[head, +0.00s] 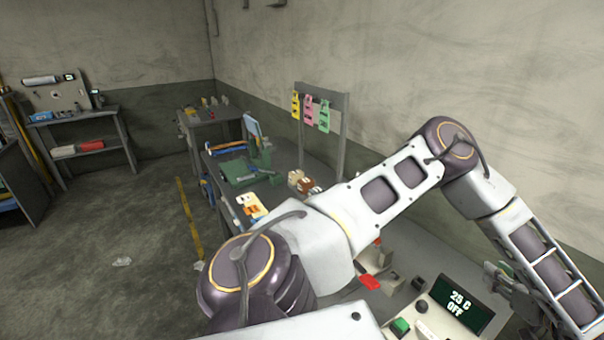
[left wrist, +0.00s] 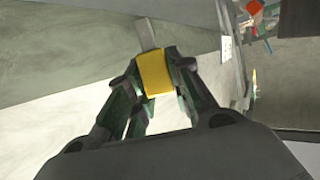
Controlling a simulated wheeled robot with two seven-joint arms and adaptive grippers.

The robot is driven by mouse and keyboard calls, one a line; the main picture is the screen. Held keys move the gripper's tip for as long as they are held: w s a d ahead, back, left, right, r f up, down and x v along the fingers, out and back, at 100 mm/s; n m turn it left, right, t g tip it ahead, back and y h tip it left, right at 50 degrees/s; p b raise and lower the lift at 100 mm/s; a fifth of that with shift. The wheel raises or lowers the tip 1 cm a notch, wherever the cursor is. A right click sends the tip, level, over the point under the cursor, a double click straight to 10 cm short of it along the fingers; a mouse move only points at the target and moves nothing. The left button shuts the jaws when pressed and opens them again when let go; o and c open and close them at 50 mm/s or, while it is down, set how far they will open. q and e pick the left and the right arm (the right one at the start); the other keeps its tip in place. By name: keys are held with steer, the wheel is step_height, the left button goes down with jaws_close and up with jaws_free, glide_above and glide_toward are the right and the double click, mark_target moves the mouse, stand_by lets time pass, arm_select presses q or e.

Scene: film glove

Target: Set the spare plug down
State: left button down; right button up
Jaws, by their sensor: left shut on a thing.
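My left gripper (left wrist: 155,78) is shut on a yellow block with a grey bar at its far end, which I take to be the spare plug (left wrist: 155,72). It is held between the two fingers, and pale and grey surfaces show behind it. In the head view my left arm crosses the picture to the right, and the left gripper (head: 515,287) is low at the right, partly hidden by my arm. The plug cannot be made out there. My right gripper is not in view.
A control box with a display reading 25 C OFF (head: 459,303) and a green button (head: 400,327) stands at the bottom right. A red piece (head: 369,283) lies near it. A rack (head: 345,118) with hanging tags and a green machine (head: 245,170) stand farther back.

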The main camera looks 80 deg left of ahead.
arm_select(q)
steer(key=s+d+r+m+t+h, duration=0.2)
steer(key=d+m+t+h, duration=0.1)
steer(key=d, duration=0.5)
steer(key=s+d+r+m+t+h+b, duration=0.1)
steer(key=s+d+r+m+t+h, duration=0.2)
steer(key=d, duration=0.5)
steer(key=s+d+r+m+t+h, duration=0.2)
steer(key=d+m, duration=0.3)
steer(key=d, duration=0.3)
steer(key=shift+s+r+m+t+h+b, duration=0.35)
steer(key=shift+r+t+h, duration=0.25)
steer(key=shift+r, duration=0.15)
steer(key=shift+a, duration=0.1)
